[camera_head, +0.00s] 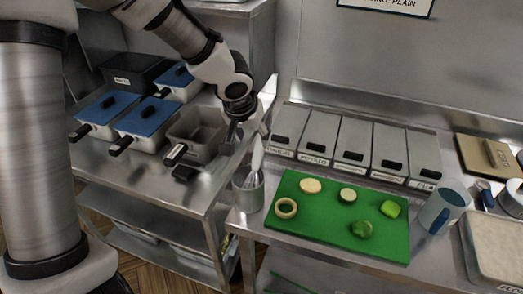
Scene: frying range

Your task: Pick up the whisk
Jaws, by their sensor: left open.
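A pale, slim utensil (257,156) stands upright, slightly tilted, in a metal cup (248,192) at the left end of the right-hand counter. It may be the whisk, but I cannot make out wire loops. My left gripper (245,138) reaches down from the top, just above and to the left of the utensil. It is open. I cannot tell whether its fingers touch the utensil. My right gripper is not in view.
A green board (337,238) with cut vegetables lies right of the cup. Several lidded bins (318,137) stand behind it. A blue mug (441,210) is at right. Blue-lidded containers (108,107) and an open grey pan (198,132) crowd the left counter.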

